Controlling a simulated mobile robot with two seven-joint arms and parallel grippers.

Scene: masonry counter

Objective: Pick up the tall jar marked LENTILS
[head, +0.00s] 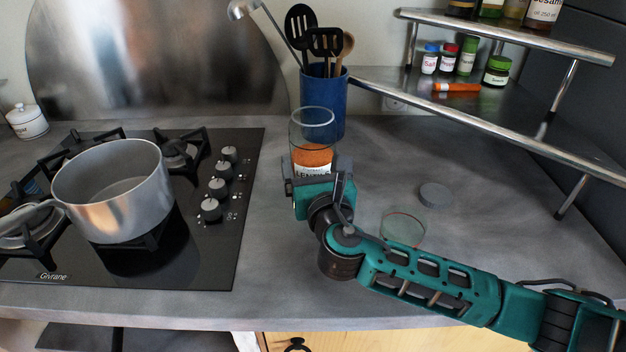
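The tall clear glass jar marked LENTILS (312,157) stands on the counter in front of the blue utensil pot, with orange lentils in its lower part and no lid on top. My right gripper (318,172) is low at its near side, with one finger at each side of the jar around label height. The gripper hides the jar's base and part of the label. I cannot tell whether the fingers press on the glass. My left gripper is not in view.
A blue pot (338,106) of utensils stands close behind the jar. A grey lid (435,194) and a low glass vessel (402,228) are on the counter at right. A saucepan (115,190) sits on the hob (195,262). A metal shelf (480,110) with small jars is at right.

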